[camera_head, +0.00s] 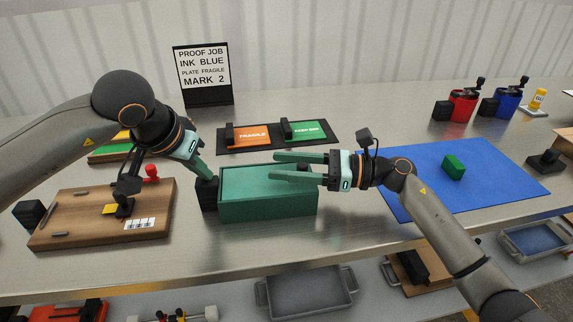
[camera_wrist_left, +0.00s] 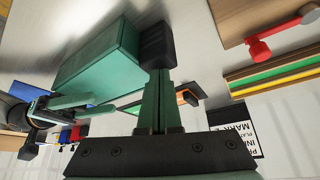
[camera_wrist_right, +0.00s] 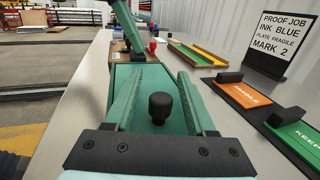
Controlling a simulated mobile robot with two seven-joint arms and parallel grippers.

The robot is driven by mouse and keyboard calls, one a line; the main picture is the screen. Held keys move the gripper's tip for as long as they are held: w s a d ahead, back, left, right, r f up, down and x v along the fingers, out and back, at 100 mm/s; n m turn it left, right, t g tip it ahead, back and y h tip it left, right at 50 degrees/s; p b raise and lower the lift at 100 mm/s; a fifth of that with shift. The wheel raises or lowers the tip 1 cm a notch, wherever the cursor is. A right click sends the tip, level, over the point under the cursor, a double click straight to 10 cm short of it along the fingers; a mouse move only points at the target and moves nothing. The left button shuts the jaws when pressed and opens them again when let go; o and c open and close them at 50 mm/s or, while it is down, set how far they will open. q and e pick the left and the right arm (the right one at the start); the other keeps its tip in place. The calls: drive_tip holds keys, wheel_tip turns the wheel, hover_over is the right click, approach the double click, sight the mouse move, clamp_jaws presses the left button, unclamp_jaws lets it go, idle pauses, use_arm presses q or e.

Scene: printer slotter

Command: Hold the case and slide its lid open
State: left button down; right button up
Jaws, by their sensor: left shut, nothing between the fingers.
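The green case (camera_head: 268,207) lies on the steel table with its lid (camera_head: 240,180) on top. A black block (camera_head: 206,194) is on its left end, also in the left wrist view (camera_wrist_left: 157,45). My left gripper (camera_head: 207,176) is shut, fingers together, with its tips at this block; I cannot tell whether they touch it. My right gripper (camera_head: 272,166) is open over the right part of the lid. In the right wrist view, a black knob (camera_wrist_right: 160,107) on the lid stands between its spread fingers, with gaps on both sides.
A wooden board (camera_head: 75,225) with small parts lies left of the case. A dark tray with orange and green plates (camera_head: 250,136) is behind it. A blue mat (camera_head: 510,175) with a green block (camera_head: 454,167) lies to the right. The job sign (camera_head: 203,72) stands at the back.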

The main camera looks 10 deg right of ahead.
clamp_jaws()
idle(1.2)
